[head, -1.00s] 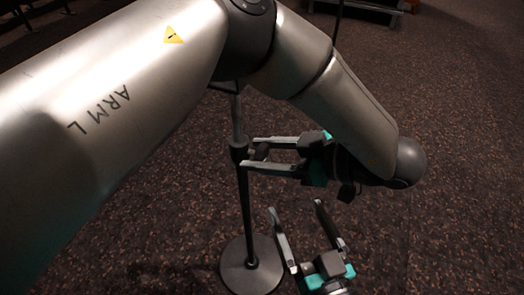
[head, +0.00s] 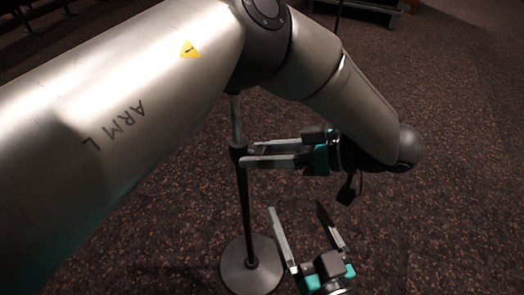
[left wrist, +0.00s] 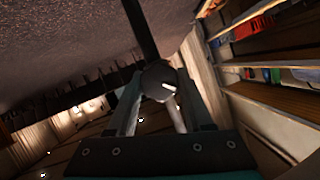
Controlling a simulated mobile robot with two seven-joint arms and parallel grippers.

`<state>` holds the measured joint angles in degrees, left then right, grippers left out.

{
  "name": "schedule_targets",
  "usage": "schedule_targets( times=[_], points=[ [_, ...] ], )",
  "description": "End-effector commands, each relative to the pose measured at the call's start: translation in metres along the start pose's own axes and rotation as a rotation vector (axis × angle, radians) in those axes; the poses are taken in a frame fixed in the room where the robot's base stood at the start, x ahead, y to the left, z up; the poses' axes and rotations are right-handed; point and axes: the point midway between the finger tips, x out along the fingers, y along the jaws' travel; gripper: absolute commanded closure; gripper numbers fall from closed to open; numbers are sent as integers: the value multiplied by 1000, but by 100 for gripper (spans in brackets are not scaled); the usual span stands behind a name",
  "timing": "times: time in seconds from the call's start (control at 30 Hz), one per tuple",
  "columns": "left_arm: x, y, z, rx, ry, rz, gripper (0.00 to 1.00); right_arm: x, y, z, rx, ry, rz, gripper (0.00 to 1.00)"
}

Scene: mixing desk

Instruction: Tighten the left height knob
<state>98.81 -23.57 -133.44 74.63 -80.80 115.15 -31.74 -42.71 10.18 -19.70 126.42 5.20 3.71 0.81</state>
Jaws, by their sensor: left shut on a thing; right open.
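A dark stand has a thin upright pole (head: 245,205) on a round base (head: 252,268). A dark collar (head: 237,150) sits where the pole meets a paler upper tube (head: 236,112). My left gripper (head: 251,155) reaches in from the right at collar height, its fingers pointing at the pole. In the left wrist view, the round dark height knob (left wrist: 159,80) with a white mark sits between the fingers, which are shut on it. In the head view the fingers mostly hide the knob. My right gripper (head: 296,207) is open and empty, lower down, right of the pole.
Dark speckled carpet (head: 440,200) surrounds the stand and is clear nearby. Another thin pole (head: 339,18) and a low dark piece of furniture (head: 365,8) stand at the back. The left wrist view also shows shelves (left wrist: 270,60) at the right.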

Motion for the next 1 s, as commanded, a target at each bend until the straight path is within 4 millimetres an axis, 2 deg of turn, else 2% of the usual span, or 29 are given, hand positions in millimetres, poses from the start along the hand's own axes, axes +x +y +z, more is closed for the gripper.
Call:
schedule_targets(
  times=[0.17, 0.2, 0.43, 1.0],
  points=[
    [1, 0, -1, -1, 2, -4, 100, 0, 0, 0, 0, 1, 0, 0],
    [1, 0, -1, -2, 2, -4, 46, 0, 0, 0, 0, 1, 0, 0],
    [1, 0, 0, -2, 1, -2, 20, 0, 0, 0, 0, 1, 0, 0],
    [0, -2, -1, -2, 0, -1, 19, 0, 0, 1, -3, -21, 2, 0]
  ],
)
